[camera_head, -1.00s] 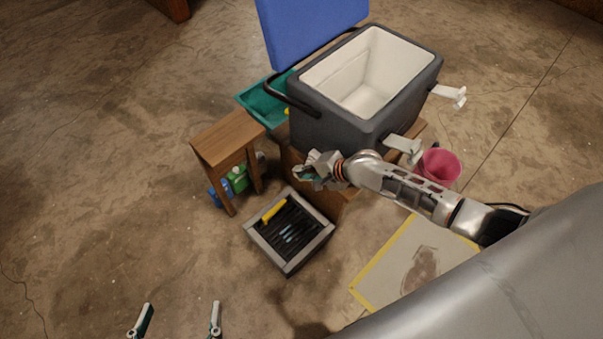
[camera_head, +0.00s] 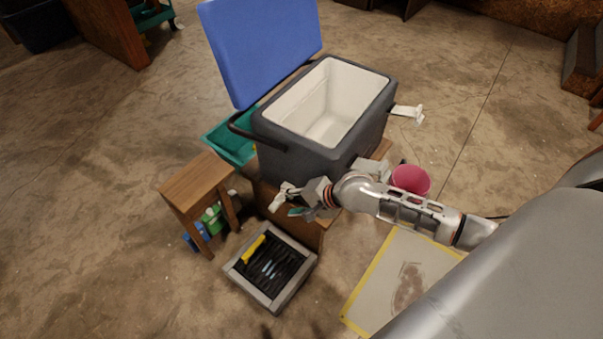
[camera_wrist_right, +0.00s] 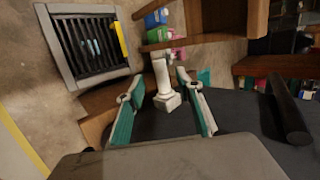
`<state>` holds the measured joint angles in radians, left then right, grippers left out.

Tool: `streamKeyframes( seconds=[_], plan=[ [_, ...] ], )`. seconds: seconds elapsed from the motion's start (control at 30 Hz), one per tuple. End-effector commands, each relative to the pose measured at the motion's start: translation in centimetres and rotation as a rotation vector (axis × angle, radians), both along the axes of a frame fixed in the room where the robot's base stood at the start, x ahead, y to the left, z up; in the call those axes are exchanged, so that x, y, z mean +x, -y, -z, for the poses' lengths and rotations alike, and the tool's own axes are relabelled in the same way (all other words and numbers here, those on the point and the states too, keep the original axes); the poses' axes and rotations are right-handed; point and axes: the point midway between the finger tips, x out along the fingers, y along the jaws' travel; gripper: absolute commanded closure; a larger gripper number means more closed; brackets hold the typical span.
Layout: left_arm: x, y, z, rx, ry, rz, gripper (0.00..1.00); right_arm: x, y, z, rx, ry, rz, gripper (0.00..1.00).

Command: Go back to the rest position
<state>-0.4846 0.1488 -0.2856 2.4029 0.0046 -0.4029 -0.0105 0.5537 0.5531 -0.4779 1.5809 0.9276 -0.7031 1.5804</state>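My right gripper (camera_head: 290,202) is beside the lower left front of the grey cooler (camera_head: 300,158), low over the wooden stand. In the right wrist view its two green-lined fingers (camera_wrist_right: 157,95) are spread apart. A white piece (camera_wrist_right: 162,85) shows between them, with gaps visible on both sides; I cannot tell whether it is fixed to the cooler. A similar white piece (camera_head: 281,198) shows at the gripper in the head view. My left gripper is not in view.
The cooler's blue lid (camera_head: 260,45) stands open. A small wooden stool (camera_head: 197,183), a grey tray with dark slats (camera_head: 303,268), a pink bucket (camera_head: 410,181) and a teal bin (camera_head: 232,145) stand nearby.

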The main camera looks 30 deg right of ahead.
Motion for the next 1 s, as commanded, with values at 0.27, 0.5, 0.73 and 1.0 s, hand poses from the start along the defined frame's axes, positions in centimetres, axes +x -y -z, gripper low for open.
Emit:
streamKeyframes(
  seconds=[0.27, 0.5, 0.73, 1.0],
  plan=[
    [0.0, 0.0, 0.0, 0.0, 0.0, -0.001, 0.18, -2.8, 1.9, -3.1, -0.002, 0.0, -0.001, 0.64],
    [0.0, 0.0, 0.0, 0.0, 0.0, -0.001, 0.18, -3.6, 2.4, -4.2, -0.001, 0.001, 0.0, 0.64],
    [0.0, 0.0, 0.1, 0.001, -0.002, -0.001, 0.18, -3.6, 2.4, -4.2, -0.001, 0.0, 0.001, 0.64],
    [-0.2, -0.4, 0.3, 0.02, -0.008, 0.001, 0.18, -6.6, -1.6, -5.1, -0.107, 0.149, -0.181, 0.64]
  ],
)
